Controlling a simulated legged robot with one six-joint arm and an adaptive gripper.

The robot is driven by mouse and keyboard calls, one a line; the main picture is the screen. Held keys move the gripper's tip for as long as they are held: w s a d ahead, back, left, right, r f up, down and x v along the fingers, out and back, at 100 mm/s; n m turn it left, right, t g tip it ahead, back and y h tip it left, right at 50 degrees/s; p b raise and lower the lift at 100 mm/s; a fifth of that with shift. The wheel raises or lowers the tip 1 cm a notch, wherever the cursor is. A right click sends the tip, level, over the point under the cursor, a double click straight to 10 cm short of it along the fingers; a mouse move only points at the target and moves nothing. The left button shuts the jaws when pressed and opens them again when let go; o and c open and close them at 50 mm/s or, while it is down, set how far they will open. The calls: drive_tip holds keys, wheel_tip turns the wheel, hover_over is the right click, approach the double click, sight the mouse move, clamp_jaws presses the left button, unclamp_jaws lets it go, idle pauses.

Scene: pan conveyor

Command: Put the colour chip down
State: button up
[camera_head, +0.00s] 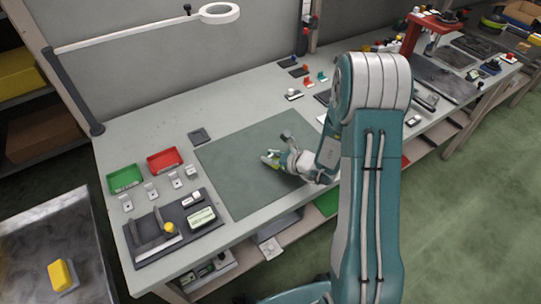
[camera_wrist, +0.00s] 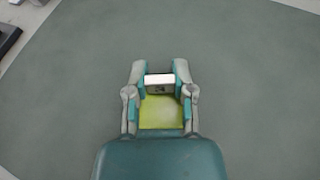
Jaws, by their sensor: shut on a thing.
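The colour chip (camera_wrist: 161,112) is a flat yellow-green piece between my fingers in the wrist view. A white strip with a small dark mark shows at its far end, between the fingertips. My gripper (camera_wrist: 160,76) is shut on the chip. In the head view my gripper (camera_head: 272,158) is over the grey-green mat (camera_head: 228,164) on the bench, and a bit of yellow-green shows at its fingers. I cannot tell whether the chip touches the mat or hangs just above it.
Green (camera_head: 124,179) and red (camera_head: 164,160) trays stand left of the mat, with several small white-labelled stands before them. A dark fixture (camera_head: 150,240) sits at the front left. A small dark pad (camera_head: 199,136) lies by the mat's back left corner. Much of the mat is bare.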

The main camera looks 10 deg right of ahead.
drive_tip(key=o, duration=0.8)
drive_tip(key=shift+d, duration=0.15)
